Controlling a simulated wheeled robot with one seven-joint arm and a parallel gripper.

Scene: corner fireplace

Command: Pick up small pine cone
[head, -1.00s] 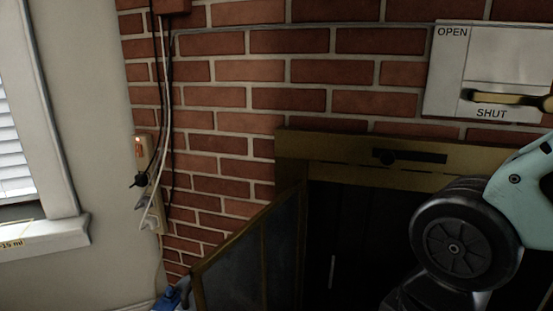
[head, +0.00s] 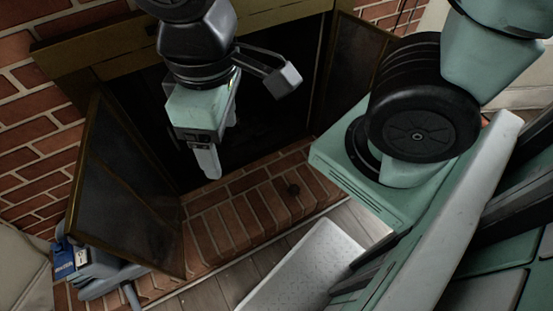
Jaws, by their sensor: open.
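My gripper (head: 218,150) is open and empty, pointing down above the hearth.
An open framed glass door (head: 128,190) stands left, another (head: 350,65) right. The firebox (head: 262,135) behind is dark. A blue and grey object (head: 68,258) lies by the left door.

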